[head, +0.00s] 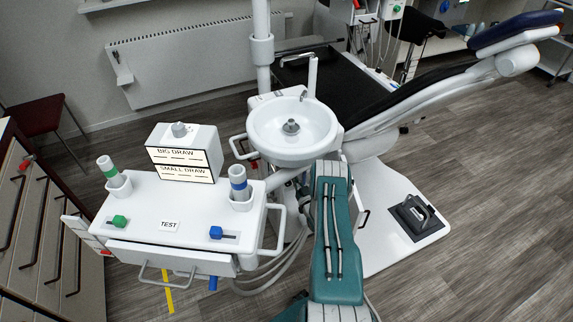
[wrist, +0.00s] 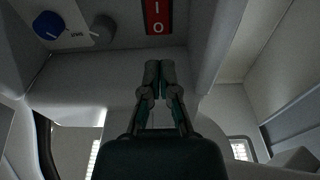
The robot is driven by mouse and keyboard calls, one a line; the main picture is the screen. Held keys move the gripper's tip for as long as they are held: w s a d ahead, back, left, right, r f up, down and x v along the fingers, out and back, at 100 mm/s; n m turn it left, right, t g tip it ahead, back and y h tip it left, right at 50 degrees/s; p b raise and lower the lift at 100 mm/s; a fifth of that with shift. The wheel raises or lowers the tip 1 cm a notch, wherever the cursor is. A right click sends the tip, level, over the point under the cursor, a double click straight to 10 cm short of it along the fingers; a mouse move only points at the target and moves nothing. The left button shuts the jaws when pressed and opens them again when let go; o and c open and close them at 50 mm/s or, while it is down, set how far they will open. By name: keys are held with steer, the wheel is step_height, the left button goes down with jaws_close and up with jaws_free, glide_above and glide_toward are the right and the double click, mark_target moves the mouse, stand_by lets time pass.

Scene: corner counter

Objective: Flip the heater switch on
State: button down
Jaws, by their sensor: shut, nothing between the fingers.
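A red rocker switch (wrist: 157,16) marked I and O shows at the top of the wrist view, set in a grey panel. Its upper end is cut off by the picture edge. No heater label shows on it, and I cannot tell which side is pressed. My gripper (wrist: 160,64) is shut and empty, its fingertips together a little below the O end in the picture. A gap shows between the fingertips and the switch. In the head view my teal arm reaches toward the basin unit; the gripper and this switch are hidden there.
A blue knob (wrist: 47,25) and a grey knob (wrist: 103,27) sit left of the switch. A pale wall (wrist: 222,45) rises close on the right. In the head view, the white basin (head: 292,128) and the instrument tray (head: 150,228) stand near my arm.

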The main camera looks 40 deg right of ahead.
steer(key=x, duration=0.8)
steer(key=shift+w, duration=0.25)
steer(key=shift+r, duration=0.15)
steer(key=shift+w, duration=0.2)
steer(key=shift+s, duration=0.1)
